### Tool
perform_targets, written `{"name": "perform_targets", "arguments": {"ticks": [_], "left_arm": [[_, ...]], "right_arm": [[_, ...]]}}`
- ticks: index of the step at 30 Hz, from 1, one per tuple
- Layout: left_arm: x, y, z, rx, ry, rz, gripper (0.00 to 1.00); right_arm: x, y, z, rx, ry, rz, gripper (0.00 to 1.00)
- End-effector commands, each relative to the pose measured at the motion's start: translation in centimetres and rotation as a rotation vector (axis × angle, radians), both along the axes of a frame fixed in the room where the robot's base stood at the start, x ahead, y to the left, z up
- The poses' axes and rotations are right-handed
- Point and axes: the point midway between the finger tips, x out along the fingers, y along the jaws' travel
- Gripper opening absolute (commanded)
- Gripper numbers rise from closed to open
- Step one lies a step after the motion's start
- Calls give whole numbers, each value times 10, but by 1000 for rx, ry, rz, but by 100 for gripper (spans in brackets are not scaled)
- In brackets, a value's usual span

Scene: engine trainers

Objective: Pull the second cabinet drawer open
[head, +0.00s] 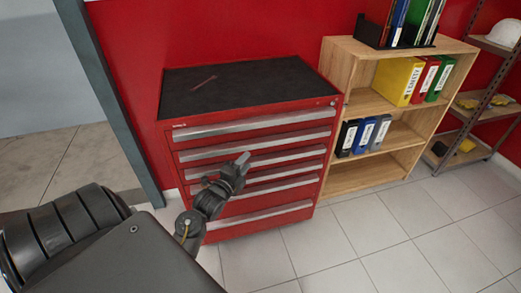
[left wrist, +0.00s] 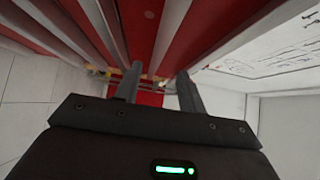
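The red tool cabinet (head: 260,222) stands against the red wall, with several drawers that each have a long silver handle strip. The second drawer from the top (head: 290,139) appears closed, flush with the others. My left gripper (head: 244,158) is in front of the cabinet, its fingertips near the second and third handles. I cannot tell whether it touches one. In the left wrist view the two fingers (left wrist: 160,72) are apart, pointing at the red drawer fronts and silver strips (left wrist: 108,35). No handle is clearly gripped. My right gripper is not in view.
A dark mat with a small thin reddish item (head: 205,82) covers the cabinet top. A wooden shelf (head: 350,178) with binders stands close on the right, and a metal rack (head: 480,125) beyond it. The tiled floor (head: 330,245) in front is clear.

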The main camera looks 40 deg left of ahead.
Motion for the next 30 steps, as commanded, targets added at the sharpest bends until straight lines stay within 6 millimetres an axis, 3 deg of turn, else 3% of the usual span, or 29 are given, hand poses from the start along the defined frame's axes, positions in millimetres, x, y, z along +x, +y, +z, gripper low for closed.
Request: {"name": "perform_targets", "arguments": {"ticks": [5,18,24,30], "left_arm": [[14,2,1,-5,-1,0,40],[89,16,0,-7,1,0,40],[104,19,-1,-6,2,1,40],[106,19,-1,-5,2,0,40]], "right_arm": [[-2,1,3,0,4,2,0],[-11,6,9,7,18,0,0],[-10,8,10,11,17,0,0],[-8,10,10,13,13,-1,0]]}}
